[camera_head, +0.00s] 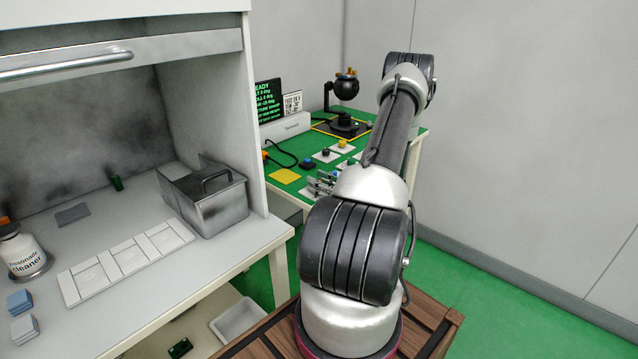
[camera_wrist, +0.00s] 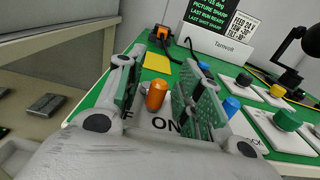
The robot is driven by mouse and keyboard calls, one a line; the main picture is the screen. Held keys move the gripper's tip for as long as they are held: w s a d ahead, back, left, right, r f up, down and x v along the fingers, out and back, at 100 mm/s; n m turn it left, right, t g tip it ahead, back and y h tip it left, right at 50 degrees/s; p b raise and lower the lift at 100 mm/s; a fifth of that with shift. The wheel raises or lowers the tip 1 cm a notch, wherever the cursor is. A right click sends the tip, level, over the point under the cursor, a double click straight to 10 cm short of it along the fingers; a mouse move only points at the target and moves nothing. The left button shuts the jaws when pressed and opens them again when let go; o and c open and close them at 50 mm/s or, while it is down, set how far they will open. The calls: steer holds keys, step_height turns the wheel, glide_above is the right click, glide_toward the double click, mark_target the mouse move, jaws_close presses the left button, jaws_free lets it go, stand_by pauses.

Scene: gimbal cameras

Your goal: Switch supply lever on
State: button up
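The supply lever's orange knob (camera_wrist: 157,95) stands up from a white plate with black lettering, where I read "F" on the left and "ON" (camera_wrist: 165,124) on the right. The rest of the label is hidden behind my gripper. My gripper (camera_wrist: 160,90) is open, with one finger left of the knob and one right of it. Gaps show on both sides, so it does not look gripped. I cannot tell which end the lever rests at. In the head view my gripper (camera_head: 322,183) is small at the green table's near edge, and the orange knob cannot be made out.
A white workbench (camera_head: 240,245) with a metal toolbox (camera_head: 212,205) stands left.

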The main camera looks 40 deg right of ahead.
steer(key=c, duration=0.7)
jaws_close()
steer(key=shift+d+r, duration=0.2)
steer(key=shift+d, duration=0.05)
stand_by(0.5)
steer(key=o, duration=0.8)
jaws_free()
steer(key=shift+w, duration=0.1)
steer(key=shift+o, duration=0.2)
steer(key=shift+f, duration=0.1)
steer(key=shift+a, duration=0.1)
steer(key=s+d, duration=0.1)
steer(key=s, duration=1.1)
steer(key=shift+d, duration=0.1)
